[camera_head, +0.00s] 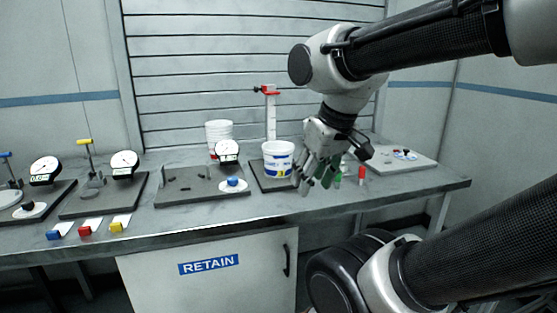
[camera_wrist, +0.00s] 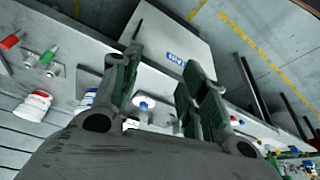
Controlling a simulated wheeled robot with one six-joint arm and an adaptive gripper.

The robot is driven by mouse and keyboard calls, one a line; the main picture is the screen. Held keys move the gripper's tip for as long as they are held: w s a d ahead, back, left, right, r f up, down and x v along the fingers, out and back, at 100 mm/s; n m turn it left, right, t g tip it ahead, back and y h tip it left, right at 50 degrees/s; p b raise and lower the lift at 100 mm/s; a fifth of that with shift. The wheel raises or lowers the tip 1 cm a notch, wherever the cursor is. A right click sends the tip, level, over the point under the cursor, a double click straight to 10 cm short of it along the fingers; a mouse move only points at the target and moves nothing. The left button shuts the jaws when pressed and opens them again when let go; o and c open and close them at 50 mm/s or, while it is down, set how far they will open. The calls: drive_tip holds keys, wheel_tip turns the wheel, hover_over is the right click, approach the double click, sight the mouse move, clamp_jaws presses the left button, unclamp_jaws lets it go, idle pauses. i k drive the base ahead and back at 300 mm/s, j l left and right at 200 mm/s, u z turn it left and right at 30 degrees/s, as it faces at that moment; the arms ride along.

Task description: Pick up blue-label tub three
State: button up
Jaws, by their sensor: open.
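In the head view a white tub (camera_head: 278,158) with a blue label stands upright on a dark plate (camera_head: 262,181) at the bench's front. My gripper (camera_head: 318,184) hangs just right of the tub, fingers pointing down; no hold on it shows. In the wrist view the fingers (camera_wrist: 160,95) are apart with nothing held between them. A white and blue thing (camera_wrist: 87,98) is partly hidden behind the left finger. I cannot tell which of these matches the head view's tub, and no number is readable.
A red-topped post (camera_head: 270,112) stands behind the tub, with stacked white tubs (camera_head: 218,134) to its left. Dial gauges (camera_head: 124,164) and coloured blocks (camera_head: 85,229) occupy the left bench.

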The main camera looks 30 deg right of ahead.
sight(277, 155)
drive_tip(key=i+l+z, duration=0.25)
drive_tip(key=l, duration=0.3)
drive_tip(key=i+l+z, duration=0.3)
drive_tip(key=i+l, duration=0.15)
